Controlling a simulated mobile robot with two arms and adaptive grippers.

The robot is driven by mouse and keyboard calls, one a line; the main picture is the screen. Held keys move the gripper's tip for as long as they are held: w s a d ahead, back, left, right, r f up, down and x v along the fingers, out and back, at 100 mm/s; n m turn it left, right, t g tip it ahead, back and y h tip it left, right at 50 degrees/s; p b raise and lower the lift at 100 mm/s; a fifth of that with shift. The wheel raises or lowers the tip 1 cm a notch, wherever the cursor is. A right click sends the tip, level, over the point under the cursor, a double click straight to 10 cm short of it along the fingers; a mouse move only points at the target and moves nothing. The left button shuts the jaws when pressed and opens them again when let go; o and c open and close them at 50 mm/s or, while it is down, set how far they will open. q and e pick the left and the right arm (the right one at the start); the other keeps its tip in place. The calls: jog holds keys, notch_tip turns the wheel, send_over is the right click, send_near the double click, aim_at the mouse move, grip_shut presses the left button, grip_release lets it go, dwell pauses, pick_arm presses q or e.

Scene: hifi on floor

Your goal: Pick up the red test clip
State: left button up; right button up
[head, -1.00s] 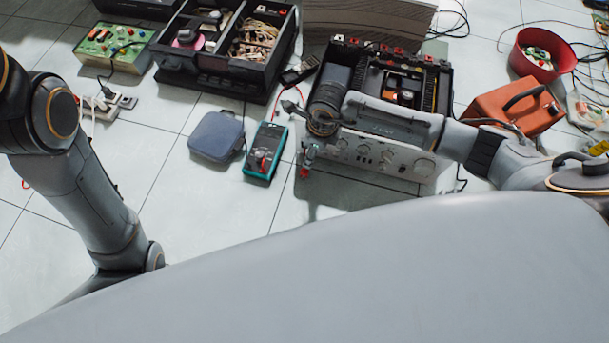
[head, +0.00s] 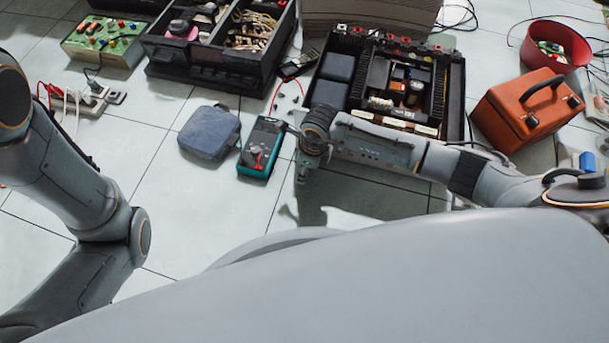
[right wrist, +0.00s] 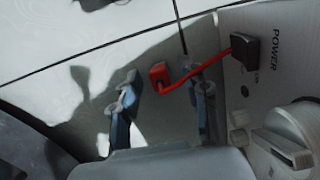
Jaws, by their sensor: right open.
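A red test clip (right wrist: 159,76) shows in the right wrist view, with a red part running right to a black block (right wrist: 245,48) at the silver front panel (right wrist: 285,85) marked POWER. My right gripper (right wrist: 164,82) is open. Its two fingers stand either side of the clip in the picture, and the right finger overlaps the red part. I cannot tell whether it touches. In the head view my right gripper (head: 303,166) points down at the hifi's (head: 455,95) near left corner; the clip is hidden there. My left gripper is out of view; only its arm shows.
A teal multimeter (head: 261,147) and a blue-grey pouch (head: 209,132) lie left of my right gripper. A black parts box (head: 205,72), an orange case (head: 527,108) and a red bowl (head: 556,47) stand around.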

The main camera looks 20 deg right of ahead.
jog(key=shift+f, duration=0.25)
grip_shut()
